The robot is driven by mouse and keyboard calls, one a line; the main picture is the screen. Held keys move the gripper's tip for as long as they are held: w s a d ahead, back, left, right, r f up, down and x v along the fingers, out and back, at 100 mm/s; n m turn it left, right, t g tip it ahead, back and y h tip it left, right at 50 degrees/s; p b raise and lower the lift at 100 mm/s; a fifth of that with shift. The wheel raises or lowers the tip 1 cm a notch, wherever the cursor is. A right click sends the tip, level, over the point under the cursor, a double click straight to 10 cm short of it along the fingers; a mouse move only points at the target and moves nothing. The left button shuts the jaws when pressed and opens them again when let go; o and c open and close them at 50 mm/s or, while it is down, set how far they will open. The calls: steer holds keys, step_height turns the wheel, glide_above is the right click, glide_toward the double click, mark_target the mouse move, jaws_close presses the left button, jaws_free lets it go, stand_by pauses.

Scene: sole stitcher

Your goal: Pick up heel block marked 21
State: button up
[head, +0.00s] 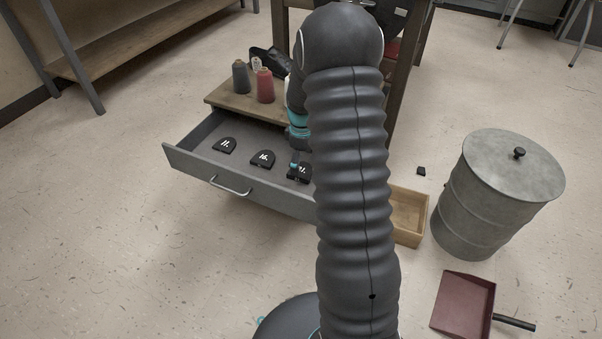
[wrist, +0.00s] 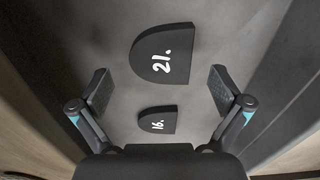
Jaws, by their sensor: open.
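The heel block marked 21 (wrist: 165,55) is a black, D-shaped piece lying flat on the grey drawer floor. In the head view the same block (head: 297,175) is partly hidden by my gripper and arm. My gripper (wrist: 158,88) is open and empty above the drawer, its two fingers to either side of the block's near edge in the wrist view. I cannot tell how high it is. The block marked 16 (wrist: 158,119) lies apart from it; in the head view it (head: 262,158) is left of the 21 block.
The pulled-out drawer (head: 180,157) also holds a block marked 11 (head: 225,145). Thread spools and a dark shoe stand on the wooden top (head: 228,98). A wooden box (head: 410,212), a metal bin (head: 490,200) and a red dustpan (head: 463,303) stand to the right.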

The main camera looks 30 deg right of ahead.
mark_target(302, 171)
step_height(302, 171, down, 3)
steer(key=shift+r, duration=0.15)
steer(key=c, duration=1.2)
